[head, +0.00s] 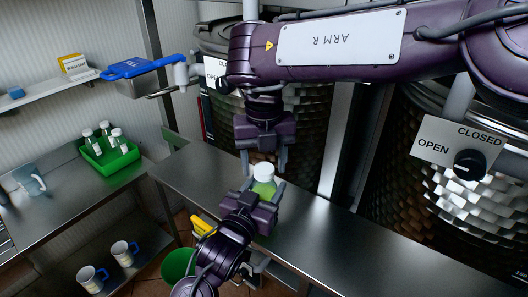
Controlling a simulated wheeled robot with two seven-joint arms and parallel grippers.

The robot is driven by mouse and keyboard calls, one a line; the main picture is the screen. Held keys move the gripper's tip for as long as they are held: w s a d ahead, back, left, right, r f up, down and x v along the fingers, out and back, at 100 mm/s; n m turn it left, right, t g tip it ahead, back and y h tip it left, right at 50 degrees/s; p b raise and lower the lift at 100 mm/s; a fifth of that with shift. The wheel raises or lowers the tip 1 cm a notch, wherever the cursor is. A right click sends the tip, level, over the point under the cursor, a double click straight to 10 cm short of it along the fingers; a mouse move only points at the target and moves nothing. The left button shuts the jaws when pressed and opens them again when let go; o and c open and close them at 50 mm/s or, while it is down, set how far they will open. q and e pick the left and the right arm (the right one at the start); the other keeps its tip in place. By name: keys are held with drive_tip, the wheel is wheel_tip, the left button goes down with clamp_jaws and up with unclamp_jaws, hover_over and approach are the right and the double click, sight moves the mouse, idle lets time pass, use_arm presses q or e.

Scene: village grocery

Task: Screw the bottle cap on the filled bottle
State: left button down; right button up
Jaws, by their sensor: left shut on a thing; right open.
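The filled bottle (264,188) holds green liquid and stands upright at the steel counter, mid-picture. A white cap (264,170) sits on its top; whether it is screwed tight cannot be told. My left gripper (264,190) is shut on the bottle's body from the front, hiding its lower part. My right gripper (264,167) points down from above. Its two fingers are open, one on each side of the cap, with a visible gap.
The steel counter (350,235) is clear to the right. A green crate (108,160) with several white-capped bottles stands on the left table. Large metal tanks with a valve knob (469,165) stand behind. A green bucket (178,264) is below.

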drive_tip(key=shift+c, duration=0.5)
drive_tip(key=c, duration=0.9)
drive_tip(key=o, duration=1.1)
wheel_tip(320, 180, up, 12)
drive_tip(key=shift+r, duration=0.1)
use_arm(q)
drive_tip(key=c, duration=0.5)
unclamp_jaws()
